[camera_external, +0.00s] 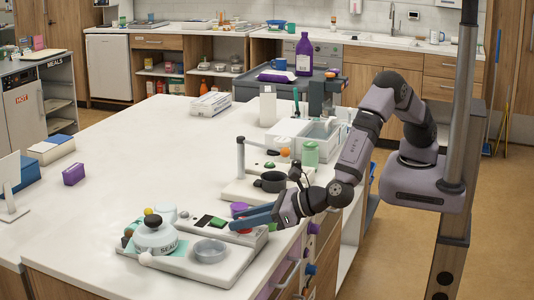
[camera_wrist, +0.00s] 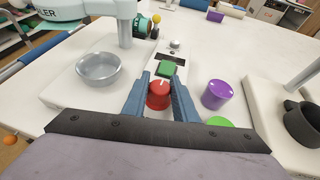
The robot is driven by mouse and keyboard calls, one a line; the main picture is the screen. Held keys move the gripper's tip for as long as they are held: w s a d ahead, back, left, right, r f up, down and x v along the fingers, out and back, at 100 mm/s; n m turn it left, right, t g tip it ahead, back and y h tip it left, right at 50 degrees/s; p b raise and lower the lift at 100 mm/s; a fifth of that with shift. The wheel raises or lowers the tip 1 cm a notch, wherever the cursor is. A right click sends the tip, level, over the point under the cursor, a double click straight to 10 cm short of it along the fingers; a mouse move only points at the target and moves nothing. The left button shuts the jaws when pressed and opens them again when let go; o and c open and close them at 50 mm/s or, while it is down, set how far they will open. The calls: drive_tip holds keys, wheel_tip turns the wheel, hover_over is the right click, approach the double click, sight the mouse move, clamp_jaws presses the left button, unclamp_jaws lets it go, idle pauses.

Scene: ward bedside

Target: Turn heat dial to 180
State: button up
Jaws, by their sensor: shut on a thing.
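A red dial (camera_wrist: 158,95) with a pale mark on top sits on the white sealer unit's panel (camera_wrist: 172,52), just in front of a green block (camera_wrist: 168,68). My gripper (camera_wrist: 160,97) is shut on the red dial, with one blue finger on each side of it. In the external view my gripper (camera_external: 255,217) reaches in low from the right over the sealer unit (camera_external: 190,262), and its fingers mostly hide the dial. No scale or number around the dial can be read.
A clear round dish (camera_wrist: 99,68) lies left of the dial. A purple cylinder (camera_wrist: 217,94) and a green round thing (camera_wrist: 220,122) stand close on the right. A dark pot (camera_external: 271,181) sits on another unit behind. The counter's left middle (camera_external: 130,160) is clear.

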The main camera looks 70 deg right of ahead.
drive_tip(key=shift+m+h, duration=0.3)
drive_tip(key=shift+h, duration=0.1)
drive_tip(key=shift+m+h, duration=1.1)
drive_tip(key=shift+h, duration=0.2)
drive_tip(key=shift+f+m+h+b, duration=0.1)
drive_tip(key=shift+m+h+b, duration=0.45)
drive_tip(key=shift+m+h, duration=0.6)
drive_tip(key=shift+m+g+h+b, duration=0.3)
drive_tip(key=shift+m+h, duration=0.15)
drive_tip(key=shift+h, duration=0.2)
drive_tip(key=o, duration=1)
drive_tip(key=shift+o, duration=0.2)
drive_tip(key=shift+s, duration=0.1)
